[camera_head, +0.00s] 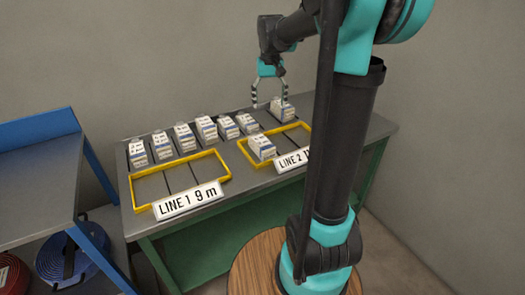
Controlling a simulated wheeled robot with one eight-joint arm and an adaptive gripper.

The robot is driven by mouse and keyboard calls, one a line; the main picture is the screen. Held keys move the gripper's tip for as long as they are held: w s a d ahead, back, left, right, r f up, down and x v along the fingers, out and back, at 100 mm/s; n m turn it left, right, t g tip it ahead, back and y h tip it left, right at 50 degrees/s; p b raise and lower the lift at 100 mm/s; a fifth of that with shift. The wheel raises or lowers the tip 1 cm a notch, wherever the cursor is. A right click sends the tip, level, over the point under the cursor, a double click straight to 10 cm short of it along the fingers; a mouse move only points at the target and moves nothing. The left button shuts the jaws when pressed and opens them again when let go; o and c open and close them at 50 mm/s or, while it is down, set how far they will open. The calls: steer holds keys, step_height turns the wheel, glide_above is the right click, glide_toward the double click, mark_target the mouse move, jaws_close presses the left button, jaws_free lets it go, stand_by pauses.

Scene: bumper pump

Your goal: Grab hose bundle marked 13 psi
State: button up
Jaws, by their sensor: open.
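A blue coiled hose bundle (72,262) lies on the lower level of the blue-framed bench at the left. A red coiled hose bundle (8,275) is beside it, cut off by the picture's left edge. No 13 psi mark is legible on either. My gripper (269,105) is open, far to the right of the coils, over the back of the green table. Its right finger is in front of or close beside a white box (284,112); I cannot tell whether they touch.
Several white boxes (160,147) stand along the green table's (240,195) back. Yellow frames (180,180) lie in front, the right one holding a box (262,148). Signs read "LINE 1 9 m" (188,200) and "LINE 2" (292,160), partly hidden by my arm. A round wooden top (255,268) is in front.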

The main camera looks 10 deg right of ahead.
mark_target(261, 141)
steer(key=s+a+n, duration=0.2)
steer(key=a+n, duration=0.2)
step_height(261, 141, down, 12)
steer(key=shift+d+r, duration=0.1)
steer(key=shift+w+d+f, duration=0.1)
steer(key=shift+d+f, duration=0.05)
steer(key=shift+f, duration=1.2)
steer(key=shift+d+f, duration=0.15)
steer(key=shift+f, duration=1.2)
steer(key=c, duration=1.6)
steer(key=shift+r, duration=0.1)
